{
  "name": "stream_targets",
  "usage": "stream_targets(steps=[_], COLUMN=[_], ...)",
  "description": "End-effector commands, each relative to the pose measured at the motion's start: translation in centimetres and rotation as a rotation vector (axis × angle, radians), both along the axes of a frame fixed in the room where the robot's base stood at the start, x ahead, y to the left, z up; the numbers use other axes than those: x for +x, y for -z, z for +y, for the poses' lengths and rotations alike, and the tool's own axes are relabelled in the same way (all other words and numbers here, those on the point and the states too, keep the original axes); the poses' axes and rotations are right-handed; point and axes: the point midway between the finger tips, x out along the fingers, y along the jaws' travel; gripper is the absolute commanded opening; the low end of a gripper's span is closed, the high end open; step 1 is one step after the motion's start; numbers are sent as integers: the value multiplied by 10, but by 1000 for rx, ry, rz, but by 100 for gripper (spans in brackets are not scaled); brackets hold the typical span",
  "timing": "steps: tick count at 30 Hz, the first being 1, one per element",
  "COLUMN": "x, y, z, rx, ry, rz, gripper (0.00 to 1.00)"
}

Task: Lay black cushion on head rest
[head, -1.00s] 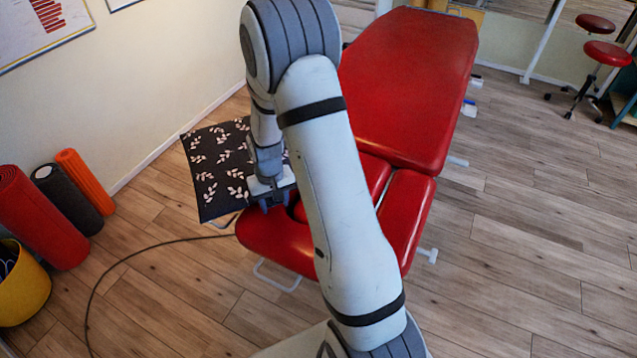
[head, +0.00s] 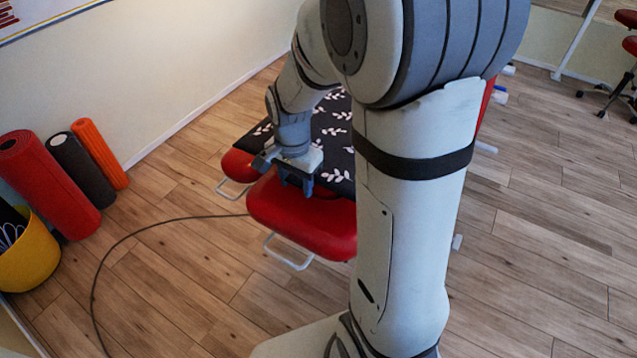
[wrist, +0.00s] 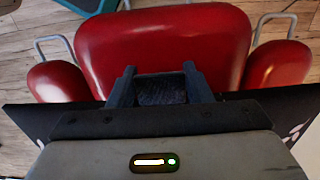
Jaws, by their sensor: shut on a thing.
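The black cushion (head: 332,128) with its white leaf pattern shows in the head view over the red couch, partly hidden behind my arm. My gripper (head: 297,187) is shut on the cushion's near edge. In the wrist view my gripper (wrist: 161,88) has its fingers over the red head rest (wrist: 165,40), with the cushion (wrist: 20,122) spreading to both sides below. The red head rest (head: 300,215) sticks out at the couch's near end. I cannot tell whether the cushion touches it or hangs just above.
Rolled mats, red (head: 45,180), dark (head: 82,170) and orange (head: 100,152), stand by the left wall near a yellow bucket (head: 32,255). A cable (head: 140,232) runs over the floor. White metal handles (head: 288,255) jut from the couch. The floor at right is mostly clear.

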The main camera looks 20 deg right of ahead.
Motion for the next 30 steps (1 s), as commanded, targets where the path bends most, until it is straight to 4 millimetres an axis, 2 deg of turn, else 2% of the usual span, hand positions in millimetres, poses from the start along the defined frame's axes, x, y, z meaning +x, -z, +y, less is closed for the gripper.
stream_targets(steps=[1,4,11,18,30], x=[0,0,1,1,1], y=[12,29,47,79,84], z=[0,0,0,1,1], rx=[0,0,0,0,0], ry=[-1,-2,-4,-5,-6], rz=[4,2,0,0,-1], gripper=[5,5,5,5,5])
